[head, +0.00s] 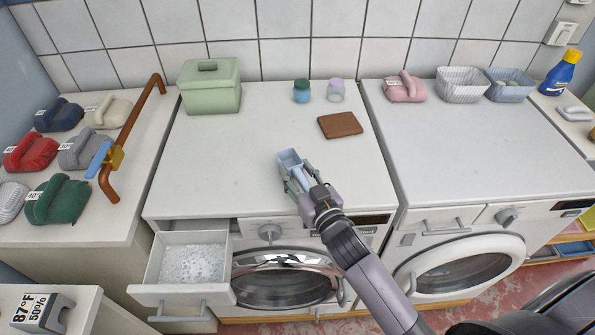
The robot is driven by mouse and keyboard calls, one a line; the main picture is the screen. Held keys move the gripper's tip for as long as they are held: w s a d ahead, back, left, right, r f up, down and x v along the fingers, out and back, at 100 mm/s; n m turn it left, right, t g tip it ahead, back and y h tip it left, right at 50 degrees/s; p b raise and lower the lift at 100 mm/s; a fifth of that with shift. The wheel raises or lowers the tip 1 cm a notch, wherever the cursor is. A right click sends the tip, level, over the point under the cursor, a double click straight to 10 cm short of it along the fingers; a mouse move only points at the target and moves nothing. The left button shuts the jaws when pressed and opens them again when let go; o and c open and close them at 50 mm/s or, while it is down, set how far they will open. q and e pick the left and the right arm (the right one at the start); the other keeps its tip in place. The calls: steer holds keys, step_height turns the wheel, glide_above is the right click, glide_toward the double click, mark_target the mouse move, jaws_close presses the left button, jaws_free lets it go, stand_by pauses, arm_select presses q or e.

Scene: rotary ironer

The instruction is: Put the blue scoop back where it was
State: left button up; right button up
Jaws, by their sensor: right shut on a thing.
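The blue scoop (288,158) is in the head view, above the front part of the left washing machine's white top. My right gripper (298,180) is shut on it, with the scoop's light blue cup sticking out beyond the fingertips. The fingers hide part of its handle. I cannot tell whether the scoop touches the top. My left gripper is not in view.
An open drawer (156,269) with white powder juts out at front left. A green lidded box (210,87), two small jars (301,91) (336,90) and a brown slab (340,125) stand farther back. A pink bundle (405,87) and baskets (462,84) are at right.

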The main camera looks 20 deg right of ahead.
steer(key=shift+f+b, duration=0.3)
steer(key=shift+f, duration=0.2)
steer(key=o, duration=1.2)
steer(key=s+d, duration=0.1)
steer(key=s, duration=1.1)
steer(key=shift+d+r, duration=0.15)
steer(key=shift+r, duration=0.2)
